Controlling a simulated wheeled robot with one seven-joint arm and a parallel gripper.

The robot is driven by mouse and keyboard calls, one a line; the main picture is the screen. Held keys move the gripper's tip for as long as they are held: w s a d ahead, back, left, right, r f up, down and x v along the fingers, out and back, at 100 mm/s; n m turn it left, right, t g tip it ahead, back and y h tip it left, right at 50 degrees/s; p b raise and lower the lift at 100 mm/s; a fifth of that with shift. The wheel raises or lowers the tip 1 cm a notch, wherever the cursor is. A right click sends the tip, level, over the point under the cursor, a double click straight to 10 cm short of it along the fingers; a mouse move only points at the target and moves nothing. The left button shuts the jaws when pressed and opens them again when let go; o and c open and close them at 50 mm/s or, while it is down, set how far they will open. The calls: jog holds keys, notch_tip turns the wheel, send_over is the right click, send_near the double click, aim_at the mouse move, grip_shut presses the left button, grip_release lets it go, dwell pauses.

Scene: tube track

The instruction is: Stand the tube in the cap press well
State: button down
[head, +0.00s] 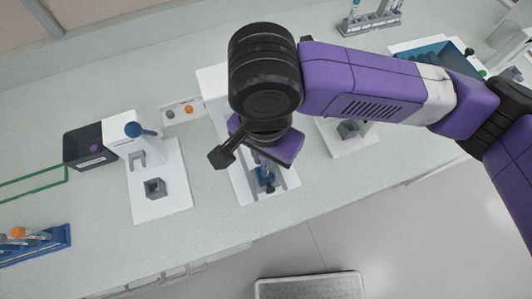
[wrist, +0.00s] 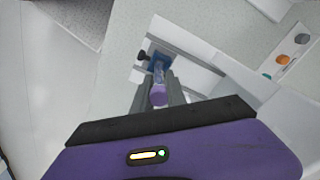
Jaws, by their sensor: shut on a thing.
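My gripper (wrist: 160,88) is shut on a tube (wrist: 158,92) with a purple top, seen between the two fingers in the wrist view. The tube's clear lower part points at a blue holder (wrist: 157,61) with a black knob on the middle white station. I cannot tell whether the tube is inside the holder or just above it. In the head view my wrist hides the tube's upper part, and the blue holder (head: 265,174) shows below it.
A black box (head: 90,147) adjoins the left station. A blue rack (head: 38,245) with tubes stands at the front left. Another white station (head: 345,140) with a grey well (head: 348,129) is to the right. A grey tube rack (head: 370,22) stands at the back.

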jog(key=shift+f, duration=0.3)
jog(key=shift+f, duration=0.3)
dwell(0.3)
jog(key=c, duration=1.3)
grip_release()
jog(key=shift+r, duration=0.1)
notch_tip(320, 180, up, 8)
jog(key=shift+f, duration=0.2)
jog(key=shift+s+f, duration=0.1)
jog(key=shift+s, duration=0.05)
